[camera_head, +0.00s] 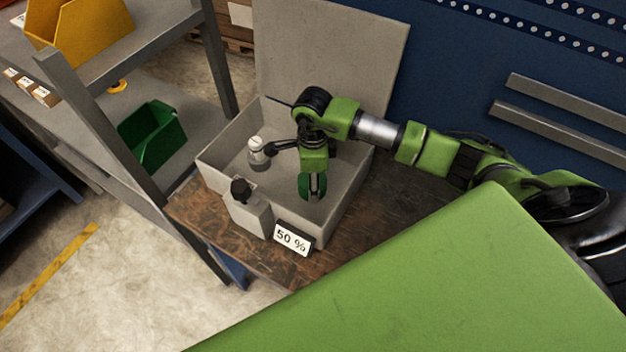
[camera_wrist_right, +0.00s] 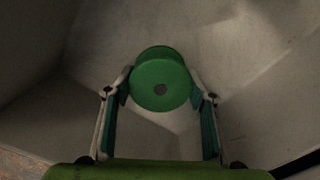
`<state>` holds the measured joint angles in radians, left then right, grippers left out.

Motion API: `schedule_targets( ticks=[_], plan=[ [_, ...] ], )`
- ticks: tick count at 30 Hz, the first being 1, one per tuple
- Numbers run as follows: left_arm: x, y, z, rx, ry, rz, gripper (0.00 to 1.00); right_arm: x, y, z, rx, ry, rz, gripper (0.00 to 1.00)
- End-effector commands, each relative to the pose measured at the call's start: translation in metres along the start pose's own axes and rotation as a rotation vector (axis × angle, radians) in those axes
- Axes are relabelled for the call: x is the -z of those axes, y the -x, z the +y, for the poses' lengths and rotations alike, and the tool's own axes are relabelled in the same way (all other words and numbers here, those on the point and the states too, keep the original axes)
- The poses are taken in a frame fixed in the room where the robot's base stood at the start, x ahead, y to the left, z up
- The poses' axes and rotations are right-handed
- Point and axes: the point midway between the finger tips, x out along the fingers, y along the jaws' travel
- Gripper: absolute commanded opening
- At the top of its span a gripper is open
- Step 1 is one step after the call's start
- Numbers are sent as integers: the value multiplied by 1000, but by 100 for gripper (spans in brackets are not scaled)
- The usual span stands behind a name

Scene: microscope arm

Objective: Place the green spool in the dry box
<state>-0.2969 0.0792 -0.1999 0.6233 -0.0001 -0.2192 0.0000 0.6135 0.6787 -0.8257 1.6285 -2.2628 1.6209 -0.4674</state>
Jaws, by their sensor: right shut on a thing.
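The green spool (camera_head: 305,187) is inside the grey open dry box (camera_head: 345,210), in its right part, held by my right gripper (camera_head: 313,183). In the right wrist view the spool (camera_wrist_right: 160,82) sits between the two fingertips of the gripper (camera_wrist_right: 161,90), which touch its sides. The box's floor and walls lie around it in that view. I cannot tell whether the spool touches the floor. The box's lid (camera_head: 330,50) stands open at the back. My left gripper is not in view.
A white bottle-like object (camera_head: 257,152) stands inside the box at the left. A grey block with a black knob (camera_head: 248,212) and a "50 %" sign (camera_head: 292,239) are at the box's front. A shelf with a green bin (camera_head: 152,135) and a yellow bin (camera_head: 80,30) stands at left.

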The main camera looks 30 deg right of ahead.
Motion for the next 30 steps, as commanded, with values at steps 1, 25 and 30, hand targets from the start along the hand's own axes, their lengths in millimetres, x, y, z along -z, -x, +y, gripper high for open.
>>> schedule_targets(
  ticks=[1, 25, 30],
  plan=[
    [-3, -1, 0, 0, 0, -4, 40, 0, -1, 0, 0, 0, 0, 58],
    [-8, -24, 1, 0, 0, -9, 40, -1, 63, -2, 7, 2, -3, 67],
    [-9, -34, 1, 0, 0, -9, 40, 0, 97, -1, 5, 1, -2, 67]
  ],
)
